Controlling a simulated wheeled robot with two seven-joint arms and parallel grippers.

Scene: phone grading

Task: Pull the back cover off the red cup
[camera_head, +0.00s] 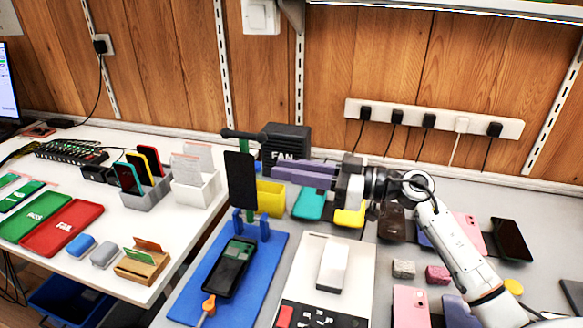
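A thin black panel (240,180), which looks like the back cover, stands upright above the blue mat (272,262). A green post (245,147) with a dark top arm stands behind it. No red cup shows clearly; whether one is behind the panel is hidden. My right gripper (277,167) has purple fingers pointing left toward the panel. They appear parted, with nothing between them, and their tips look a little right of the panel. A dark phone body (231,268) lies on the blue mat. My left gripper is not in view.
Blue holder posts (264,229) rise from the mat near the panel. A black FAN box (287,146) and yellow bin (270,198) stand behind. An orange-tipped tool (208,304) lies on the mat's front. A white board (302,262) and several phones lie to the right.

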